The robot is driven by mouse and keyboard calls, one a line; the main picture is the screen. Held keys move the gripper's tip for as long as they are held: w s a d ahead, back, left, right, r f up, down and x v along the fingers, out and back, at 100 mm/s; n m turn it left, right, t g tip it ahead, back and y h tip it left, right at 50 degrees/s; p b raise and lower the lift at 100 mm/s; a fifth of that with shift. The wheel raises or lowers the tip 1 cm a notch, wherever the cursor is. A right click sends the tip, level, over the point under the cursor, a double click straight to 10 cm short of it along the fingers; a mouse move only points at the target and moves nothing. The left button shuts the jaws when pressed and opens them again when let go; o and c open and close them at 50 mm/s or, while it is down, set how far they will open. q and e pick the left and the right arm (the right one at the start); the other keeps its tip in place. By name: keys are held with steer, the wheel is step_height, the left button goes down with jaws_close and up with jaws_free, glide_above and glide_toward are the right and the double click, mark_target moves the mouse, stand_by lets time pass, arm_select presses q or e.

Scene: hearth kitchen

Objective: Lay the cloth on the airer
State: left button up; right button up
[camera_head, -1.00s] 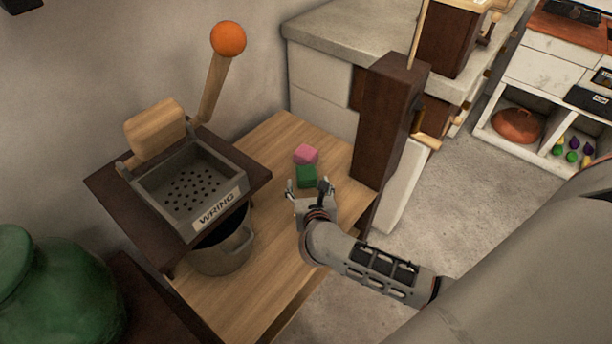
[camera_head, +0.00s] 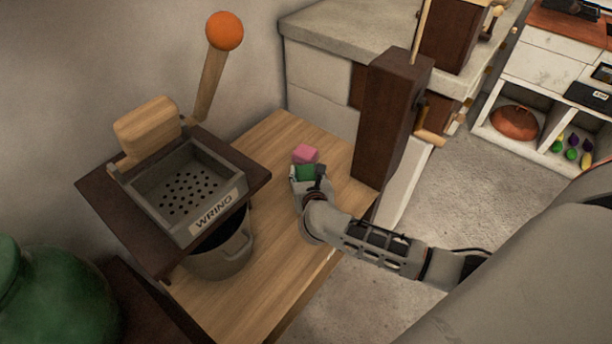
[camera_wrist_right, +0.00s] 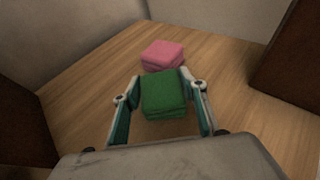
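A folded green cloth (camera_head: 305,172) lies on the wooden table; it also shows in the right wrist view (camera_wrist_right: 163,93). A folded pink cloth (camera_head: 306,153) lies just behind it, also in the right wrist view (camera_wrist_right: 162,54). My right gripper (camera_head: 308,174) is open, low over the table, with one finger on each side of the green cloth. In the right wrist view a narrow gap shows between the cloth and each finger. I cannot make out an airer in these views. My left gripper is not in view.
A wringer tray (camera_head: 148,203) marked WRING, with an orange-knobbed lever (camera_head: 224,32), stands left on the wooden table (camera_head: 282,262) above a grey pot (camera_head: 232,254). A dark wooden post (camera_head: 384,125) rises close right of the cloths. A green jar (camera_head: 60,300) is front left.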

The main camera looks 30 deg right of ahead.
steer(key=c, duration=0.3)
